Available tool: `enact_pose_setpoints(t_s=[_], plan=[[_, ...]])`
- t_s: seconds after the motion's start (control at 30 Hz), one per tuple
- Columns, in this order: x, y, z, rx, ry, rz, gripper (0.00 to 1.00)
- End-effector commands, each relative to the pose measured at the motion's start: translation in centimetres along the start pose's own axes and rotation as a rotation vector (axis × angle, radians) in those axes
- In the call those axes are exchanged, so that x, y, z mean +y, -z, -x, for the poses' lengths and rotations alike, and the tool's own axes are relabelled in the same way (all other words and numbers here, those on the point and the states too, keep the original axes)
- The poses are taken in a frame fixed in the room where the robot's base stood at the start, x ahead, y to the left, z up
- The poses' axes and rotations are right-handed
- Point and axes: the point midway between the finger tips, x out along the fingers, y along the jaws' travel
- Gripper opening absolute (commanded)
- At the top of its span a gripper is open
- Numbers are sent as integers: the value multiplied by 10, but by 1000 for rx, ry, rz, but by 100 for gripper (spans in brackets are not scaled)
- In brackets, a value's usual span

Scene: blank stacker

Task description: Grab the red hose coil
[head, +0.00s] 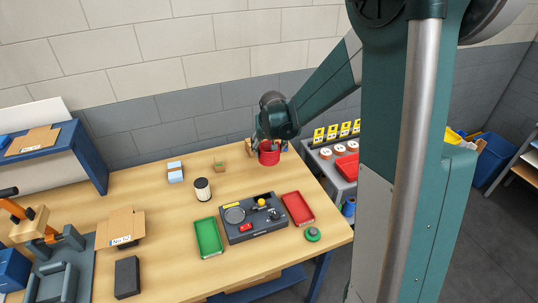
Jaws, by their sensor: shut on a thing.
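The red hose coil (268,155) is a small red round shape near the back right of the wooden table (160,240), close to the grey wall. My gripper (268,141) points down onto it from above and is shut on it. The arm's end and fingers hide the coil's upper part. I cannot tell whether the coil touches the table.
A dark tray (258,236) with small parts stands mid-table, between a green tray (209,238) and a red tray (298,209). A grey shelf (330,160) adjoins right.

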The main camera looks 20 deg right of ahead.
Motion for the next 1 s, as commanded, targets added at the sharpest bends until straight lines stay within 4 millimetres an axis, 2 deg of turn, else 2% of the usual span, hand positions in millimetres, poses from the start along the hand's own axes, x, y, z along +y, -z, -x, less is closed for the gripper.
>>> enact_pose_setpoints(t_s=[0.2,1.0], plan=[[0,4,10,0,0,0,43],[0,4,11,0,0,0,43]])
